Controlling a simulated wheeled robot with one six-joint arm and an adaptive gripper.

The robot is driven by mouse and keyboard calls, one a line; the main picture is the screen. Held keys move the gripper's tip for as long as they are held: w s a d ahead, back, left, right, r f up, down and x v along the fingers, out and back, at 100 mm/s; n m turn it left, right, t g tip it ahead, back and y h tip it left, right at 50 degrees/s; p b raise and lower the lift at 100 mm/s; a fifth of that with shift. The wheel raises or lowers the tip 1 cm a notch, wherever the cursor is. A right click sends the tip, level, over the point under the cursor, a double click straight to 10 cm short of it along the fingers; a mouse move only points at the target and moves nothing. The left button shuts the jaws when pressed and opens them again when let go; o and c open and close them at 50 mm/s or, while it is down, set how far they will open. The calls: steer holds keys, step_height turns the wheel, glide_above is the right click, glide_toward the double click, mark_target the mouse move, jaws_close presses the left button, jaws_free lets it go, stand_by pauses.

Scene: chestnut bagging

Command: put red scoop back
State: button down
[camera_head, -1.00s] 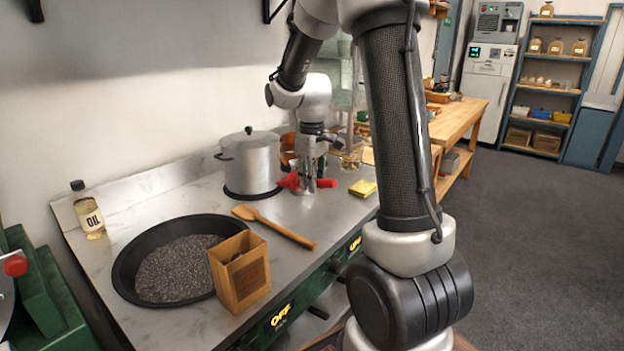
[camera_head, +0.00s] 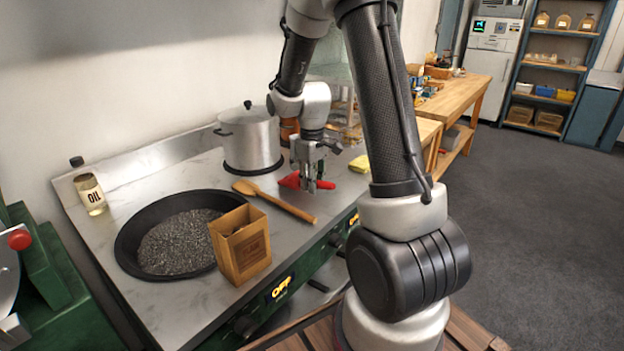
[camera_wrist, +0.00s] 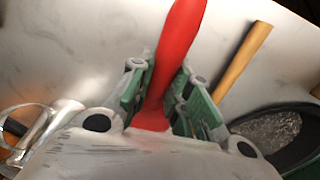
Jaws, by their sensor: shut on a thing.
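The red scoop (camera_head: 290,181) is at my gripper (camera_head: 312,187), over the steel counter to the right of the pot. In the wrist view its red handle (camera_wrist: 178,45) stands between the green-padded fingers of my gripper (camera_wrist: 160,95), which are shut on it. The scoop's far end is hidden behind the gripper in the wrist view. I cannot tell whether the scoop touches the counter.
A steel pot (camera_head: 247,145) stands close to the left of my gripper. A wooden spoon (camera_head: 280,203), a wide black pan (camera_head: 130,235), a wooden box (camera_head: 240,245) and an oil bottle (camera_head: 90,193) are nearer. A yellow sponge (camera_head: 359,164) lies to the right.

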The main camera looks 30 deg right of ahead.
steer(key=shift+f, duration=0.45)
stand_by(0.3)
steer(key=c, duration=1.3)
jaws_free()
steer(key=shift+o, duration=0.2)
step_height(320, 180, up, 12)
steer(key=shift+s, duration=0.1)
steer(key=s+a+r+m+t, duration=0.2)
steer(key=s+r, duration=0.2)
steer(key=s, duration=0.7)
steer(key=s+a+r+m+t, duration=0.2)
steer(key=s+r, duration=0.3)
steer(key=s, duration=0.7)
steer(key=shift+a+r, duration=0.2)
steer(key=shift+a, duration=0.4)
